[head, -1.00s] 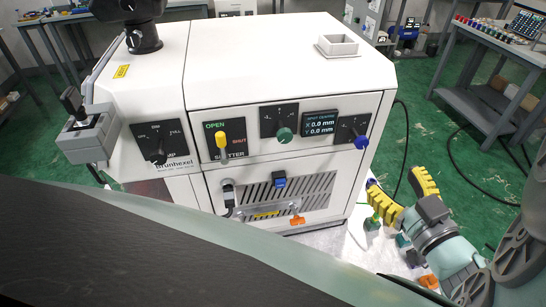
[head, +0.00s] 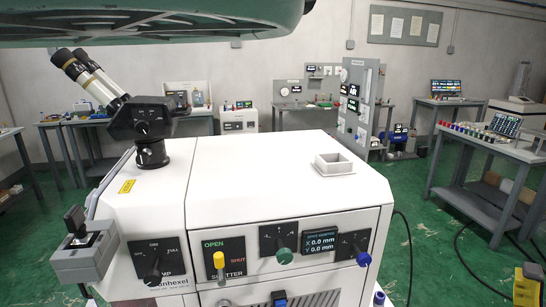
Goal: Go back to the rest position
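The white machine (head: 290,180) stands in the middle of the head view. Its front panel has a yellow shutter lever (head: 219,262), a green knob (head: 284,254), a blue-tipped knob (head: 362,258) and a display (head: 321,242) reading X 0.0 mm, Y 0.0 mm.
A microscope-like eyepiece head (head: 146,120) rises from the machine's left. A square open holder (head: 334,164) sits on its top. A grey bench (head: 484,150) with coloured pieces stands at the right. Green floor (head: 405,195) lies open between, with black cables on it.

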